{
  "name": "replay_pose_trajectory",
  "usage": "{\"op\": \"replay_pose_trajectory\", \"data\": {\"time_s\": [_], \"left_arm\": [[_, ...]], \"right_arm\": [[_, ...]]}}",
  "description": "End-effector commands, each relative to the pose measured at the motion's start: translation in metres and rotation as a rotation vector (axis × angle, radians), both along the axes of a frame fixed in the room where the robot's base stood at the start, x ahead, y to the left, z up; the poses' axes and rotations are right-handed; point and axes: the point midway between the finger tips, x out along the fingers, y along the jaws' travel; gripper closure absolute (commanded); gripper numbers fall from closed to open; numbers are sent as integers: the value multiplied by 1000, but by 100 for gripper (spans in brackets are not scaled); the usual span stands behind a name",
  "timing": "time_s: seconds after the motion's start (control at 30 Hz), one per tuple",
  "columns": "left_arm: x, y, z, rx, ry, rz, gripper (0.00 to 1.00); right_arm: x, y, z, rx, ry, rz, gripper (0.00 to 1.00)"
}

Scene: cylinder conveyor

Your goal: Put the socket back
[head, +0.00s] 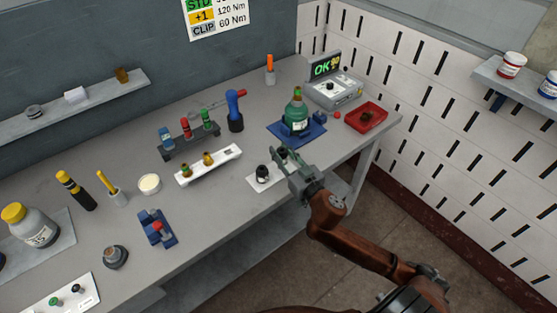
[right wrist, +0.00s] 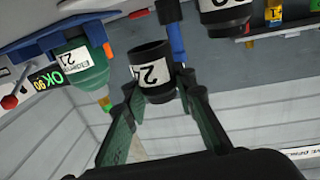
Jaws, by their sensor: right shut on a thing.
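My right gripper (head: 287,162) is at the front right of the bench and is shut on a dark socket (head: 281,153). In the right wrist view this black socket (right wrist: 154,76) has a white label reading 24 and sits between the fingertips of my gripper (right wrist: 158,95). A second dark socket (head: 262,173) stands on a small white plate (head: 254,186), just left of the gripper. It also shows at the top of the right wrist view (right wrist: 225,18). The gripper hides part of the plate. My left gripper is not in view.
A green bottle-shaped item (head: 297,115) stands on a blue base (head: 312,134) behind the gripper. A red tray (head: 367,117) and a grey unit showing OK (head: 334,92) are at the back right. A white rail (head: 208,166) lies left of the plate.

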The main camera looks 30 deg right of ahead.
Motion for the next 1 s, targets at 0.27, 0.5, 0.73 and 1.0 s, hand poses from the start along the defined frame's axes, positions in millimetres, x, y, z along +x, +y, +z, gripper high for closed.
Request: {"op": "replay_pose_trajectory", "data": {"time_s": [0.27, 0.5, 0.73, 1.0], "left_arm": [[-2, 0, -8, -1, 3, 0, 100], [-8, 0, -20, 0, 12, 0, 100], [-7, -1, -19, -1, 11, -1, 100], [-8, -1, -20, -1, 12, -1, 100]], "right_arm": [[13, -5, -17, -1, -1, 0, 100], [14, -6, -49, 1, 1, 1, 100], [13, -6, -47, 0, -2, 1, 100], [13, -6, -50, 1, -1, 1, 65]]}}
